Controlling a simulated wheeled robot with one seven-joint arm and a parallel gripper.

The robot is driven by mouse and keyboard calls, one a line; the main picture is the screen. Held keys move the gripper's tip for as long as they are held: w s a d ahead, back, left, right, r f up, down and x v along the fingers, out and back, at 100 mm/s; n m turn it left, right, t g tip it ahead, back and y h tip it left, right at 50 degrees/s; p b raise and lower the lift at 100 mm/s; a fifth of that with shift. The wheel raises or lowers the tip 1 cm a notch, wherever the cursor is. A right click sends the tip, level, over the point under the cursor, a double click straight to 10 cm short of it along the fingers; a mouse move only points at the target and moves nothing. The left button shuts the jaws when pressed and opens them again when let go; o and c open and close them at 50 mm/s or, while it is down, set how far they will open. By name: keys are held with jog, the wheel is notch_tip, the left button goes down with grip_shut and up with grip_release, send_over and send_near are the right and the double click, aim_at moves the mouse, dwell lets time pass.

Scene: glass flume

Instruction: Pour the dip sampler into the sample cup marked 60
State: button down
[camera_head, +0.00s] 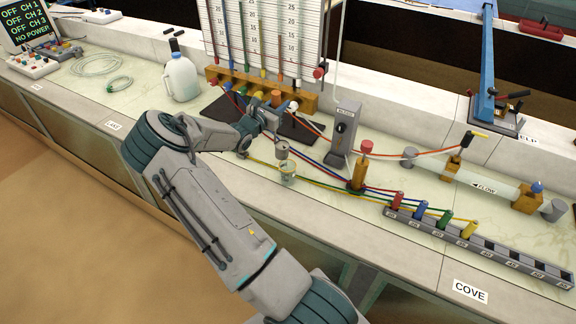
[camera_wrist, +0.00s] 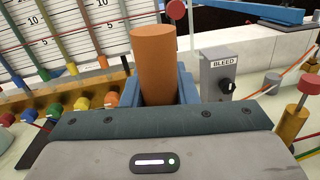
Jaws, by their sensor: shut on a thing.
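My gripper (camera_head: 266,112) is shut on an upright orange handle (camera_wrist: 155,62), taken to be the dip sampler's. The orange top (camera_head: 277,97) also shows in the head view. A small grey cup (camera_head: 282,146) is below my gripper, apparently the sampler's lower end; its join to the handle is unclear. A clear glass cup (camera_head: 288,172) stands on the bench just below the grey cup. Whether they touch and what the glass cup holds cannot be told. No mark 60 is readable on it.
A grey BLEED post (camera_head: 343,135) stands right of my gripper. Coloured hoses run past the cup to a dark rack (camera_head: 505,257). A wooden manifold (camera_head: 262,89) with coloured knobs is behind. A white jug (camera_head: 181,79) stands left. Bench near the COVE label (camera_head: 470,291) is clear.

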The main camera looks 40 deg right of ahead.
jog(key=shift+s+r+m, duration=0.25)
jog(key=shift+s+m, duration=0.25)
jog(key=shift+s, duration=0.4)
dwell(0.4)
jog(key=shift+s+r+m+h, duration=0.1)
jog(key=shift+s+m+h, duration=0.4)
jog(key=shift+s+m, duration=0.8)
dwell(1.1)
jog(key=shift+s+a+f+m+h, duration=0.1)
jog(key=shift+s+f+m+h, duration=0.25)
jog(key=shift+s, duration=0.5)
jog(key=shift+s+f+m+h, duration=0.1)
jog(key=shift+s+f+m, duration=0.15)
jog(key=shift+s+f, duration=0.45)
dwell(0.7)
jog(key=shift+s+f+m+g, duration=0.1)
jog(key=shift+s+m+g, duration=0.2)
jog(key=shift+s+m, duration=0.9)
dwell(0.8)
